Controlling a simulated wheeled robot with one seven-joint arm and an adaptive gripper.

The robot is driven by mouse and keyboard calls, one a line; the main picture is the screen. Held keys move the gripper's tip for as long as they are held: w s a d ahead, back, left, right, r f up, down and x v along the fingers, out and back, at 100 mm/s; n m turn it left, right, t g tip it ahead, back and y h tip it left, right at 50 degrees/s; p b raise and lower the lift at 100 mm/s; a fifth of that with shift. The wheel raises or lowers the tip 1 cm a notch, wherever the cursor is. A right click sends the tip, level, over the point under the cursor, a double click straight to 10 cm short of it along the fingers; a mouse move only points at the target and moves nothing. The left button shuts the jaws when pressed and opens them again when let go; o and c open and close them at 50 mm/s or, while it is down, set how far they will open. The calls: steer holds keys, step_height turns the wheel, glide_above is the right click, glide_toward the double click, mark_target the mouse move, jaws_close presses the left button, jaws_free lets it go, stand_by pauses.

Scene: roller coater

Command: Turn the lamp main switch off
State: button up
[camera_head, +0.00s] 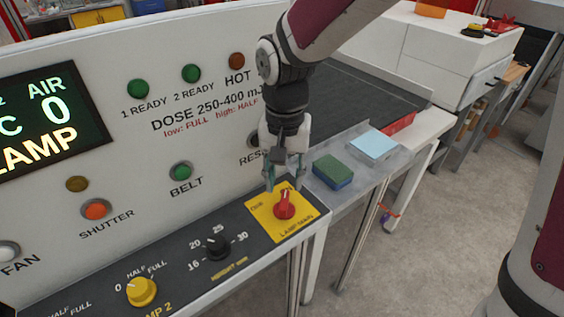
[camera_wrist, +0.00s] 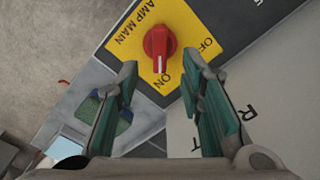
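The lamp main switch is a red rotary knob (camera_head: 284,205) on a yellow plate (camera_head: 263,219) at the right end of the dark control strip. In the wrist view the knob (camera_wrist: 159,42) has a white pointer line aimed toward the ON label, with OFF to the side. My gripper (camera_head: 284,180) is just above and behind the knob, pointing down. In the wrist view its two green-padded fingers (camera_wrist: 165,78) are spread apart, with nothing between them. The knob lies just beyond the fingertips; I cannot tell whether they touch it.
A black height knob (camera_head: 216,245) and a yellow lamp 2 knob (camera_head: 142,291) sit left along the strip. A green-and-blue sponge (camera_head: 333,172) and a light blue pad (camera_head: 373,144) lie on the grey ledge to the right. The upright panel with buttons stands close behind my gripper.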

mark_target(284, 200)
step_height(284, 200, down, 6)
steer(key=shift+r, duration=0.1)
stand_by(0.4)
jaws_close()
